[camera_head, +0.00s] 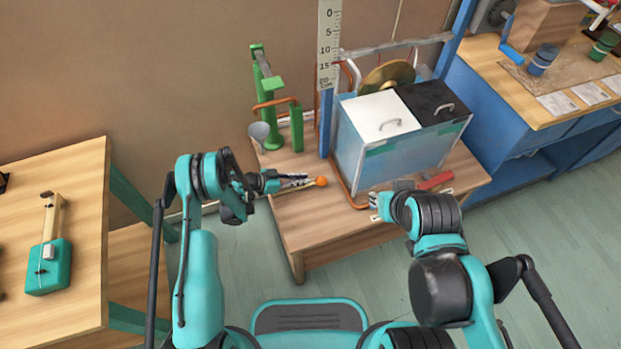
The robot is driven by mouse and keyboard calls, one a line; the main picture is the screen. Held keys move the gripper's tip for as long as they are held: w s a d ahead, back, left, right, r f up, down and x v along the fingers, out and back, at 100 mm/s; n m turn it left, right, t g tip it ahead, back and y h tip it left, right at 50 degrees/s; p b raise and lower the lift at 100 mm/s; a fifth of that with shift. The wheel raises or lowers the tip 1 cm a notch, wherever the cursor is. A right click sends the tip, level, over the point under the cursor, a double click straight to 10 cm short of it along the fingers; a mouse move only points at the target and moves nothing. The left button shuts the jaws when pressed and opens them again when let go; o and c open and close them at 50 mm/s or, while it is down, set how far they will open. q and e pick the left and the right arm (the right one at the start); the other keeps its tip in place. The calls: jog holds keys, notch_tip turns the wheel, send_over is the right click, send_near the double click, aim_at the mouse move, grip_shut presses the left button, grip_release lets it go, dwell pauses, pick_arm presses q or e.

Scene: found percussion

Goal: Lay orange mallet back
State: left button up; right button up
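The orange mallet (321,181) shows its round orange head and a short pale length of stick, at the left front of the small wooden table. My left gripper (296,179) is right at the stick, just left of the head, with its fingers pointing right. At this size I cannot tell whether the fingers are closed on the stick, or whether the mallet touches the tabletop. My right gripper (376,206) is low at the table's front, by the box; its fingers are small and partly hidden by the arm, so its opening is unclear.
A box with white and black lids (382,118) fills the table's right half. A red object (435,181) lies before it. A green stand (267,95) and a grey cup (259,132) stand at the back left. The wooden table (310,228) is bare at its front left.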

pick_arm(q)
grip_shut()
grip_release()
jog(key=shift+r, duration=0.1)
